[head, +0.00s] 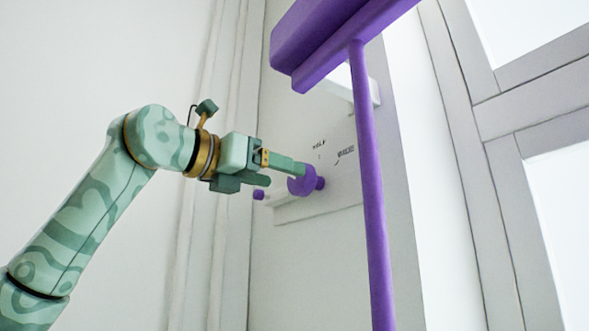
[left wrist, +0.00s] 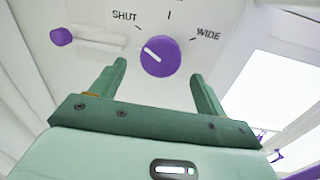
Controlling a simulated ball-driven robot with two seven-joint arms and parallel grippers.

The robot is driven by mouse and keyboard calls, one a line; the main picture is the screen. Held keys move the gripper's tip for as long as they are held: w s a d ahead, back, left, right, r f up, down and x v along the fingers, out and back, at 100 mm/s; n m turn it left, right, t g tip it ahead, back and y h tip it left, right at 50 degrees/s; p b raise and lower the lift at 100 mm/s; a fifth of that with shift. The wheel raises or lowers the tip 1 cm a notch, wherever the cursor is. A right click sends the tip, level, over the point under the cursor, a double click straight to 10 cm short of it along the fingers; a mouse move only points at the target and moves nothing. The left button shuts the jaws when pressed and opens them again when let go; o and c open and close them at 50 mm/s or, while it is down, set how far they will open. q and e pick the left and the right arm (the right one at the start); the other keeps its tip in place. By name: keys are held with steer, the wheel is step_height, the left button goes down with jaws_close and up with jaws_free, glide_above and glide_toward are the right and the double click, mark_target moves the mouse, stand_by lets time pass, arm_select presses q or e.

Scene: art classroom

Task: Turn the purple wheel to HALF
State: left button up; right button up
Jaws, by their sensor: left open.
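The purple wheel (head: 300,186) is a round knob on a pale upright panel; it also shows in the left wrist view (left wrist: 161,57). Its white pointer line slants to the upper left, toward the word SHUT (left wrist: 124,18). A bare tick (left wrist: 170,15) stands at the top and WIDE (left wrist: 208,34) at the right. My right gripper is out of view.
A purple post (head: 370,190) with a thick purple bar (head: 330,35) stands right of the wheel in the head view. Windows lie farther right.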

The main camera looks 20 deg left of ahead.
mark_target(296, 179)
arm_select(q)
steer(key=p+x, duration=0.1)
steer(key=x, duration=0.3)
steer(key=shift+w+d, duration=0.25)
steer(key=shift+w, duration=0.1)
steer(key=shift+c, duration=0.9)
steer(key=c, duration=0.8)
